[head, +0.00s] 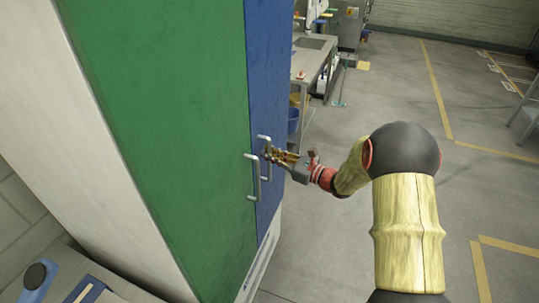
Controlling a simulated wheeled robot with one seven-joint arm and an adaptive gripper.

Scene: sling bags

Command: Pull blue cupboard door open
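The cupboard has a blue door (266,75) on the right and a green door (165,110) on the left. Both doors look shut, with their edges side by side. The blue door's handle (268,175) is a grey vertical bar near the meeting edge. The green door's handle (255,185) is a similar bar beside it. My gripper (270,154) is at the upper part of the blue door's handle, with its fingers overlapping it. The fingers are too small and overlapped to tell whether they are closed on the bar.
A grey workbench (309,58) with a blue bin (292,120) near it stands behind the cupboard to the right. Open grey floor (340,240) lies in front of the blue door. A table with blue items (60,285) is at bottom left.

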